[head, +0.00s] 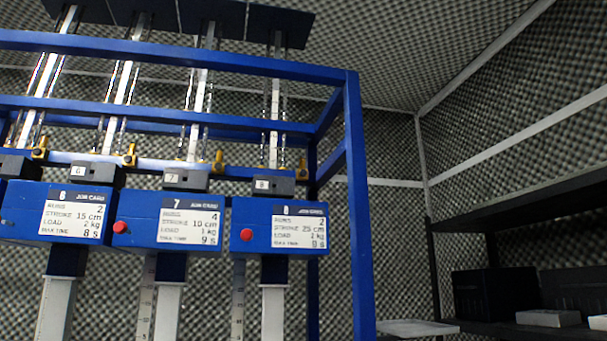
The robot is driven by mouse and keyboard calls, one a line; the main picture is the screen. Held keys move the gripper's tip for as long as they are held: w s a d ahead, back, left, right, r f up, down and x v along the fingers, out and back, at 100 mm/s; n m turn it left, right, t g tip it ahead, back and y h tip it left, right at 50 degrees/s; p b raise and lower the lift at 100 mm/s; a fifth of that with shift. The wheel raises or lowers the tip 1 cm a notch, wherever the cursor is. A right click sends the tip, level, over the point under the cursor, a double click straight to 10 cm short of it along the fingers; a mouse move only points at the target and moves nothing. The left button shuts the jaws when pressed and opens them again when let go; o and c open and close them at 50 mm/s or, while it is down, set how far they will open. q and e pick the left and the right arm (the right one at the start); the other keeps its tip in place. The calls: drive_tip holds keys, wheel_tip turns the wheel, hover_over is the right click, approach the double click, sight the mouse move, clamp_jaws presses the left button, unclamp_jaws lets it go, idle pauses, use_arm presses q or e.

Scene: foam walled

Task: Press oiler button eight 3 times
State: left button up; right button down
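Oiler unit eight is a blue box (279,243) at the right end of a row on a blue frame. Its job card (300,227) reads 8, runs 2, stroke 25 cm, load 1 kg. Its red round button (247,235) is on the left of its front face, and nothing touches it. A dark block (274,186) with a small label 8 sits above the box. Neither of my grippers shows in the head view.
Box seven (169,220), with red button (120,227), and box six (60,214) stand to the left. The frame's blue post (357,210) rises just right of box eight. A dark shelf (520,325) holding boxes is at the right.

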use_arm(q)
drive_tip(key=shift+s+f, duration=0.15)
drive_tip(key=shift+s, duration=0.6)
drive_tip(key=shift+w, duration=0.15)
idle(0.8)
